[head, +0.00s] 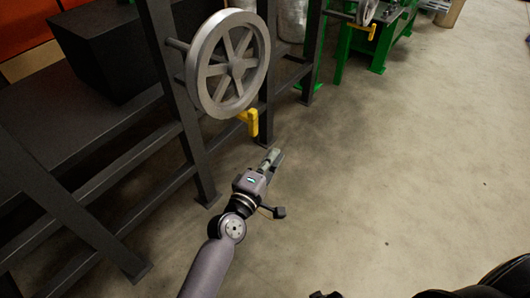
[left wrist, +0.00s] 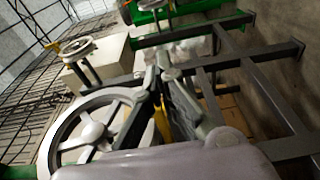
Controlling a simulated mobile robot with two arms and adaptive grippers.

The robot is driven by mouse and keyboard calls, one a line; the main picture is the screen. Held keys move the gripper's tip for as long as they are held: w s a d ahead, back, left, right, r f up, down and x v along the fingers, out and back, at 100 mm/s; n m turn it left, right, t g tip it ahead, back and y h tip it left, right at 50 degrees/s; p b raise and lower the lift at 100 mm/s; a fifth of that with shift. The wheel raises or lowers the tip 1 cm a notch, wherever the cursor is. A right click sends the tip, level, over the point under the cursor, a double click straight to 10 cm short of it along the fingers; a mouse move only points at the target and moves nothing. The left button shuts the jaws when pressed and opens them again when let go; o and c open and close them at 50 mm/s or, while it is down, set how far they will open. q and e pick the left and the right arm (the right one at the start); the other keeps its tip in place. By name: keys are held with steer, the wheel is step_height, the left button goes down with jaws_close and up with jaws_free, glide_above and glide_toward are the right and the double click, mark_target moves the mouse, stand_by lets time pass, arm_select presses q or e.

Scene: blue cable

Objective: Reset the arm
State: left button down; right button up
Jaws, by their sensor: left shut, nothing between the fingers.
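My left gripper (head: 272,156) is in the middle of the head view, its arm coming up from the bottom. It is shut and empty, apart from everything around it. In the left wrist view its fingers (left wrist: 160,75) come together at the tips. My right gripper does not show in either view. No blue cable shows in these views.
A grey spoked handwheel (head: 230,65) is fixed on a black metal frame (head: 185,110) beyond my left gripper. A yellow handle (head: 252,123) hangs below the wheel. A green stand (head: 345,50) is at the back. The concrete floor (head: 400,170) to the right is clear.

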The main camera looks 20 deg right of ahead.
arm_select(q)
steer(key=shift+s+d, duration=0.2)
steer(key=shift+s, duration=0.25)
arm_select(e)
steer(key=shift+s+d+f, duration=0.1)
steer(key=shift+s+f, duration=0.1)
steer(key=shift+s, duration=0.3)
arm_select(q)
steer(key=shift+f, duration=0.1)
